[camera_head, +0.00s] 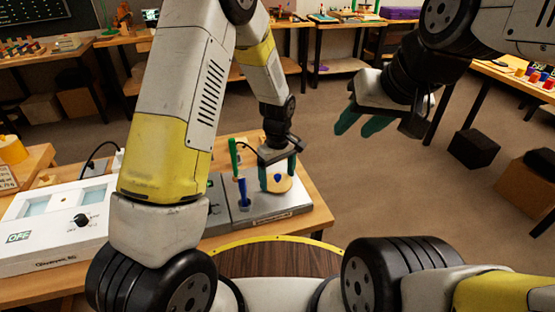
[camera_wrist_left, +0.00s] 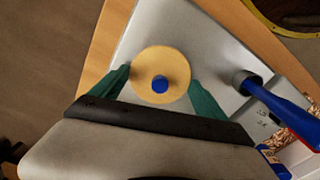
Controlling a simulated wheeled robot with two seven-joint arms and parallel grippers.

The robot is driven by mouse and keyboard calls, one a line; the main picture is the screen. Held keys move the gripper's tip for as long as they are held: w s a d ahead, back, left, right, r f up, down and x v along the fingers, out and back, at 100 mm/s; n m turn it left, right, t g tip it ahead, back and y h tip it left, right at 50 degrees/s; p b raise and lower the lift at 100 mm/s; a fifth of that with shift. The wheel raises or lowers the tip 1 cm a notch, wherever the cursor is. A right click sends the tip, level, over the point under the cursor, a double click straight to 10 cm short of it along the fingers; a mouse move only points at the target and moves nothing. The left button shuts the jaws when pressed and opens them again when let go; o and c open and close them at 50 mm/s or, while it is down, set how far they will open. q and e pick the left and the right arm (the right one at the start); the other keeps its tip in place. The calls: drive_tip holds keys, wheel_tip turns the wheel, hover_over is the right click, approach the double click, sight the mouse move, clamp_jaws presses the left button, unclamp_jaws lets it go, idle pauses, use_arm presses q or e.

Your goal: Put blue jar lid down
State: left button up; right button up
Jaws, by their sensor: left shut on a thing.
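My left gripper (camera_head: 277,170) is shut on the lid, with one green finger at each side of the disc. The lid is over the grey metal plate (camera_head: 296,203); I cannot tell whether it touches the plate. No jar can be made out under it. My right gripper (camera_head: 361,124) hangs in the air over the floor, its green fingers apart and nothing between them.
A green and blue upright tool (camera_head: 242,187) stands in a holder just left of the lid. It shows as a blue handle (camera_wrist_left: 281,111) in the left wrist view. A white box with a knob (camera_head: 60,225) stands further left. The plate is bare near its right end.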

use_arm(q)
drive_tip(key=shift+f, duration=0.15)
drive_tip(key=o, duration=1.2)
wheel_tip(320, 180, up, 12)
wheel_tip(320, 180, up, 8)
drive_tip(key=m+t+h, duration=0.1)
drive_tip(key=m, duration=0.1)
hover_over(278, 176)
drive_tip(key=s+a, duration=0.3)
drive_tip(key=a, duration=0.2)
drive_tip(key=s+a+r+m+t, duration=0.1)
drive_tip(key=s+a+r+m, duration=0.1)
drive_tip(key=s, duration=0.3)
drive_tip(key=s+a+r+m+t, duration=0.2)
drive_tip(key=s+a+r, duration=0.2)
drive_tip(key=s+r, duration=0.1)
drive_tip(key=s+a+r+m+t+h, duration=0.1)
drive_tip(key=s+a+r+t, duration=0.1)
drive_tip(key=s, duration=0.4)
drive_tip(key=shift+s+a+r+m, duration=0.2)
drive_tip(key=shift+a+r, duration=0.15)
drive_tip(key=shift+r, duration=0.2)
drive_tip(key=shift+s+a+r+m, duration=0.1)
drive_tip(key=shift+a+r+m, duration=0.15)
drive_tip(key=shift+r, duration=0.25)
